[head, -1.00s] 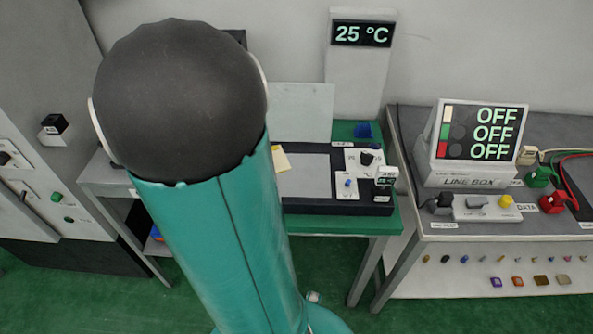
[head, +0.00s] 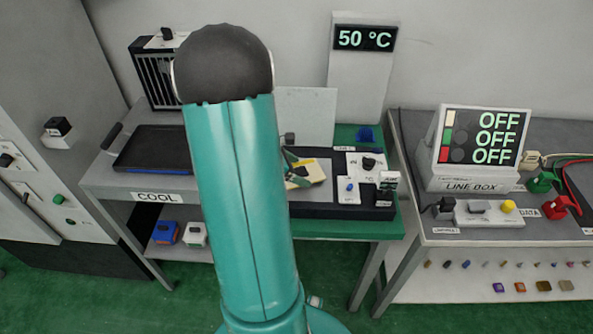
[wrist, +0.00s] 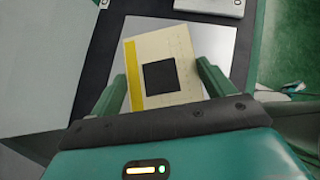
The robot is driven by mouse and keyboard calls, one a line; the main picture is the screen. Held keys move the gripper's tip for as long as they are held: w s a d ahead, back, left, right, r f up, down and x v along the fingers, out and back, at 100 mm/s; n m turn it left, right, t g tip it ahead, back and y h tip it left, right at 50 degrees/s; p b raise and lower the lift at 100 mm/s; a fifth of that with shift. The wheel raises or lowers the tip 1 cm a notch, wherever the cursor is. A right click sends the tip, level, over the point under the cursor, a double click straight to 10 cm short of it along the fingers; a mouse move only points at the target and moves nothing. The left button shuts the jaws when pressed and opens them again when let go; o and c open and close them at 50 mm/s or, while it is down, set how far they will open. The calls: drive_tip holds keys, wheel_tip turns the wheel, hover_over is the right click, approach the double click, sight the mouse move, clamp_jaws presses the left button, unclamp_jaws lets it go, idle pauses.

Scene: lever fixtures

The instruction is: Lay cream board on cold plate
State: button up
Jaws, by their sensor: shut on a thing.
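The cream board (wrist: 180,48) has a yellow strip along one side and a black square in its middle. My gripper (wrist: 160,80) is shut on it, one green finger at each side. The board also shows in the head view (head: 312,171), partly behind my gripper. It is over the flat grey plate (wrist: 217,42) of the dark heater unit; I cannot tell whether it touches. The plate's bare front shows in the head view (head: 316,195). The display (head: 364,38) above reads 50 °C.
A dark tray (head: 150,150) sits left on the COOL bench, before a slatted black unit (head: 158,80). A control panel with a black knob (head: 368,163) and blue switch (head: 349,186) borders the plate's right. The line box (head: 480,140) stands farther right.

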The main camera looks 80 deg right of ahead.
drive_tip(key=shift+f, duration=0.35)
drive_tip(key=o, duration=0.9)
drive_tip(key=shift+o, duration=0.2)
drive_tip(key=v, duration=1.2)
